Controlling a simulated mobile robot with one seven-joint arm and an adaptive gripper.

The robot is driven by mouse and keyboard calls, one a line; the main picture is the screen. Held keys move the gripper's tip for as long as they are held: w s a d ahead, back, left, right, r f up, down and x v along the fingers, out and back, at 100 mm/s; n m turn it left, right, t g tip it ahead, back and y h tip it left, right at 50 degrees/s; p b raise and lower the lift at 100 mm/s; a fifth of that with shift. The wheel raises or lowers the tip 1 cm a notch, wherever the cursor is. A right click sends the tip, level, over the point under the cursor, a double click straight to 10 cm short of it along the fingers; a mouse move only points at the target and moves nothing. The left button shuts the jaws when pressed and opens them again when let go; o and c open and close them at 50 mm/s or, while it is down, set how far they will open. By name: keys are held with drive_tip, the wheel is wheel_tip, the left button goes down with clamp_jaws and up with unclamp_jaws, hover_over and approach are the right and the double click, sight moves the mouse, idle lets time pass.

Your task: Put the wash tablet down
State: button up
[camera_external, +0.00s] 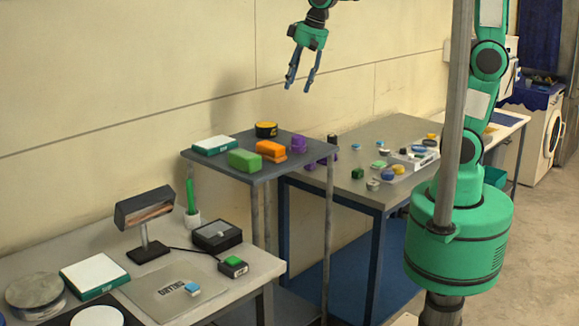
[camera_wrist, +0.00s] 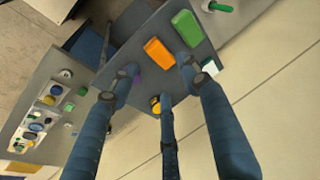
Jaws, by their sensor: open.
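A small blue-and-white block (camera_external: 192,289), which looks like the wash tablet, lies on the grey mat marked DRYING (camera_external: 158,300) on the near left table. It is apart from my gripper and I cannot make it out in the wrist view. My gripper (camera_external: 299,87) is open and empty, high above the small grey raised shelf (camera_external: 230,168), with its fingers pointing down. In the wrist view its spread fingers reach over the same shelf, with nothing between them.
The shelf holds a green block (camera_external: 244,160), an orange block (camera_external: 270,151), a purple piece (camera_external: 299,143), a yellow-black round tin (camera_external: 266,129) and a white-green box (camera_external: 214,145). A lamp (camera_external: 145,210) stands behind the mat. Several small items crowd the farther table (camera_external: 345,185).

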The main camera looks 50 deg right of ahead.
drive_tip(key=w+a+f+g, duration=0.1)
drive_tip(key=w+a+f, duration=0.1)
drive_tip(key=a, duration=0.6)
drive_tip(key=w+a+f, duration=0.2)
drive_tip(key=a, duration=0.5)
drive_tip(key=g+h+p, duration=0.1)
drive_tip(key=g+p, duration=0.1)
drive_tip(key=p, duration=0.1)
hover_over(190, 285)
wheel_tip(190, 285, down, 26)
drive_tip(key=shift+r, duration=0.25)
drive_tip(key=shift+f, duration=0.1)
drive_tip(key=shift+f, duration=4.2)
drive_tip(key=shift+f, duration=0.1)
